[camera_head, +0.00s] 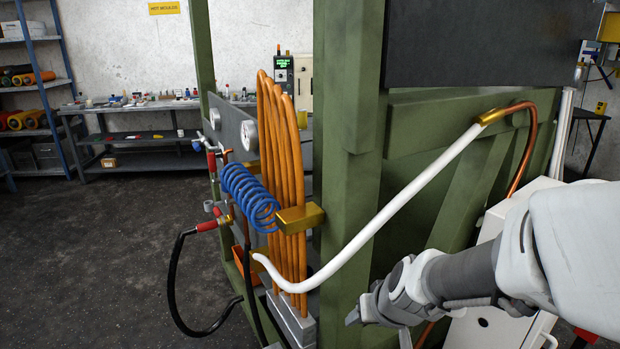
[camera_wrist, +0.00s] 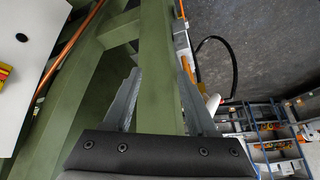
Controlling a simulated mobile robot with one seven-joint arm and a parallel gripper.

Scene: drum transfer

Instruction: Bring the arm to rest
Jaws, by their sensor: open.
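My arm (camera_head: 470,275) reaches in from the right edge of the head view, in front of the green frame (camera_head: 352,180). My gripper (camera_head: 362,312) is at its lower left end, low beside a green post and partly hidden by its own wrist. In the wrist view my gripper (camera_wrist: 158,75) shows two grey fingers spread apart. A green beam shows between and beyond them. Nothing is held between the fingers. I cannot tell the exact gap between the fingers and the beam.
A white hose (camera_head: 385,210) slopes across the frame left of my arm. Orange pipes (camera_head: 282,180), a blue coiled hose (camera_head: 250,195) and a black hose (camera_head: 172,290) are further left. A white cabinet (camera_head: 490,325) stands behind my arm. Open floor (camera_head: 90,260) lies at the left.

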